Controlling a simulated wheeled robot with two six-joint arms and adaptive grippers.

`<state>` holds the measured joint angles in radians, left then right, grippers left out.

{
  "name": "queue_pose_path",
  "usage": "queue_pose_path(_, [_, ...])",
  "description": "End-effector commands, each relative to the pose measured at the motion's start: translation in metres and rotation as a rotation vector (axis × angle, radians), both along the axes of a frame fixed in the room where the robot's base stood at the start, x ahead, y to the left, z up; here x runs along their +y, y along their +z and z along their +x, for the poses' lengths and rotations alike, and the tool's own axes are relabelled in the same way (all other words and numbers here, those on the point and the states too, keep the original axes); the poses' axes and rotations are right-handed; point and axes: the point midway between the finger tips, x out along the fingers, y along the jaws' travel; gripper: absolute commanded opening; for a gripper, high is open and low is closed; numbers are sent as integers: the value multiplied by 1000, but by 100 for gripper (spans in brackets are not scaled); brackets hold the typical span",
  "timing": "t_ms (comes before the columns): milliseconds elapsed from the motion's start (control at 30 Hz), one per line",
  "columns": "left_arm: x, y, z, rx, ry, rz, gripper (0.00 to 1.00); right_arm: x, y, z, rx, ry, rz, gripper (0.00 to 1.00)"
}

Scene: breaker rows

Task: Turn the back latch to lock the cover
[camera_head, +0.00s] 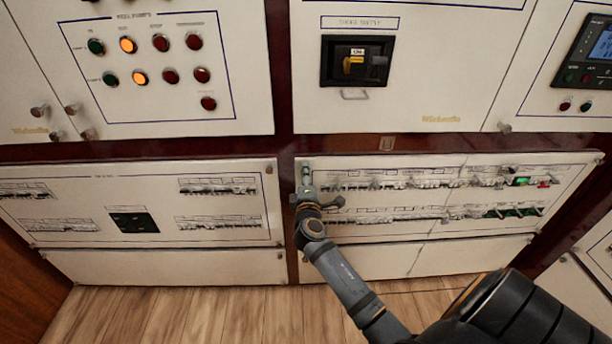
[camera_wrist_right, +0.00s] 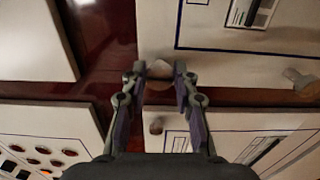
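The white cover (camera_head: 436,229) of the lower right breaker row is flat against the cabinet, with breakers showing through it. My right gripper (camera_head: 306,186) is at the cover's upper left corner. In the right wrist view, its two fingertips (camera_wrist_right: 160,70) stand on either side of a small pale knob-like latch (camera_wrist_right: 160,69) at that corner. The gap between fingertips and latch is very small, and I cannot tell whether they touch it. The gripper hides most of this latch in the head view. A latch at the upper right corner (camera_head: 600,160) is small. My left gripper is out of view.
Above stands a white panel with a black switch (camera_head: 357,61). Left of it is a pump panel with lit buttons (camera_head: 128,45). Another breaker cover (camera_head: 90,208) lies left of the dark red frame. A knob (camera_wrist_right: 156,126) sits close to the fingers. The wooden floor (camera_head: 190,312) is clear.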

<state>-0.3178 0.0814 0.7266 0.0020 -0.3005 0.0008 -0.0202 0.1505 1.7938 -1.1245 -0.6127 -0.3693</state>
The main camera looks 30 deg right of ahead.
Motion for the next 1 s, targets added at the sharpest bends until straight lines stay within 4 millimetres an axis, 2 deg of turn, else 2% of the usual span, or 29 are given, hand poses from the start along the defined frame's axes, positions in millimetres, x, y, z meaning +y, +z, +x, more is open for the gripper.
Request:
queue_pose_path(33, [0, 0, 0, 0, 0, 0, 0, 0, 0, 0, 1, 0, 1, 39])
queue_pose_path(133, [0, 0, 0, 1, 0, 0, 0, 0, 0, 0, 0, 0, 1, 50])
queue_pose_path(467, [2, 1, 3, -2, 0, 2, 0, 3, -1, -4, 0, 0, 2, 50])
queue_pose_path(567, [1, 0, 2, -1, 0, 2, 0, 11, -1, -17, 1, 0, 4, 50])
queue_pose_path(800, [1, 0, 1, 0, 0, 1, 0, 41, -2, -68, 2, -2, 7, 50])
queue_pose_path(1000, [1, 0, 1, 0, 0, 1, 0, 59, -1, -96, 1, -1, 4, 50])
